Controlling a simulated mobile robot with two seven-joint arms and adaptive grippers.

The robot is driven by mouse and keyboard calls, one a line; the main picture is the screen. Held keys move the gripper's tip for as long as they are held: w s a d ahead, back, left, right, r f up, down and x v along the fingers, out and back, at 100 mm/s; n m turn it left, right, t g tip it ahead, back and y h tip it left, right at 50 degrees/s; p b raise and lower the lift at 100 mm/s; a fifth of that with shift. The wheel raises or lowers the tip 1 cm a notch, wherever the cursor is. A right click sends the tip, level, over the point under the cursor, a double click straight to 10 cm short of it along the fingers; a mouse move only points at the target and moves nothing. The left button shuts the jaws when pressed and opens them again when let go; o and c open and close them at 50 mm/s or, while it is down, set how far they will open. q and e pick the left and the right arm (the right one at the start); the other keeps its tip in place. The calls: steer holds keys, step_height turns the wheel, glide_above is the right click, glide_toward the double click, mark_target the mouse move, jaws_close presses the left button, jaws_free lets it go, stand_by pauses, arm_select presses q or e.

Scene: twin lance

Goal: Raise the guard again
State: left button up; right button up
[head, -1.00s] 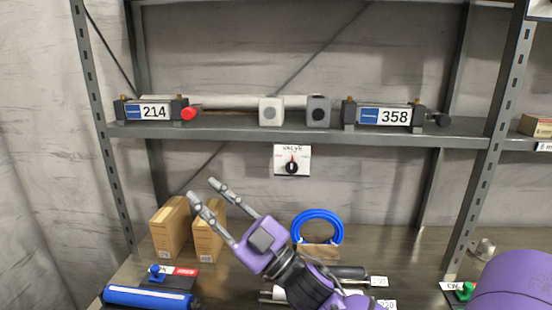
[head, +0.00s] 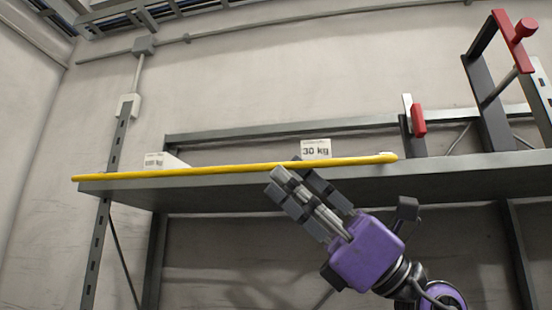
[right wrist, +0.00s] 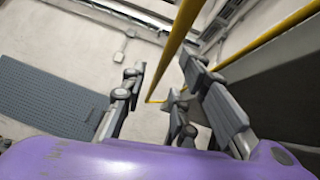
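The guard is a long yellow bar (head: 200,169) lying nearly level along the front edge of the upper shelf (head: 440,180). Its right end stops near a small dark post. My right gripper (head: 305,180) is in front of and just below the bar, with its fingers pointing up and left. In the right wrist view its fingers (right wrist: 165,95) are apart and empty. Yellow lengths of the guard (right wrist: 178,45) show beyond the fingers and to the right. I cannot tell whether the fingers touch the bar. My left gripper is out of view.
A dark post with a red handle (head: 418,120) and a taller red-topped frame (head: 488,90) stand at the right.

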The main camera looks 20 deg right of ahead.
mark_target(271, 167)
steer(key=p+x, duration=0.1)
steer(key=x, duration=0.2)
steer(key=shift+s+d+r, duration=0.1)
steer(key=shift+r, duration=0.1)
steer(key=shift+w+a+r, duration=0.25)
steer(key=shift+w+a, duration=0.1)
steer(key=shift+a, duration=0.1)
jaws_close()
